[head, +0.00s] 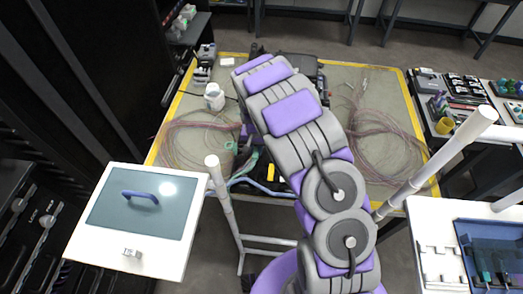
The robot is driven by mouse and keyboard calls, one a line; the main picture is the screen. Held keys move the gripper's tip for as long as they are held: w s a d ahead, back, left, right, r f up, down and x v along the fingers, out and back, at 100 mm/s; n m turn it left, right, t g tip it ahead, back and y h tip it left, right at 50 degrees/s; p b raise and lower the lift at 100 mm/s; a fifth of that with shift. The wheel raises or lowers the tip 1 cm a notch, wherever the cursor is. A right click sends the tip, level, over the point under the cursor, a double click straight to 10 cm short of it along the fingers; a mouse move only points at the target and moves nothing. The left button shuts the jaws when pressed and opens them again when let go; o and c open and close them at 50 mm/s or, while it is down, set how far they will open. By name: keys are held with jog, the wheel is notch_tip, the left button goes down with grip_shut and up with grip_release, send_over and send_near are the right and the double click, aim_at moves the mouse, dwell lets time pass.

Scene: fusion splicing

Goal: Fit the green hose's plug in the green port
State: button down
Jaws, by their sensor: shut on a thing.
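My gripper is hidden behind my own arm, which reaches up over the middle of the mat, so its fingers and anything in them do not show. A thin green loop (231,146), which may be part of the green hose, lies just left of my arm. A short green piece (251,161) shows below it, close to the arm. I cannot make out the plug or the green port. Dark equipment (308,68) stands at the back of the mat, partly covered by my arm.
The yellow-edged mat (346,78) bears thin reddish fibre coils left (190,136) and right (378,142). A white bottle (214,97) stands back left. A blue tube (245,181) runs along the front. A white-framed panel (140,222) is front left; trays (487,258) lie right.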

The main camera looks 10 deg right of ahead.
aim_at(246, 157)
jog(key=shift+w+a, duration=1.8)
jog(key=shift+a, duration=0.1)
jog(key=shift+f, duration=0.1)
jog(key=shift+f, duration=0.15)
jog(key=shift+f, duration=1.85)
jog(key=shift+s+f, duration=0.1)
jog(key=shift+f, duration=0.8)
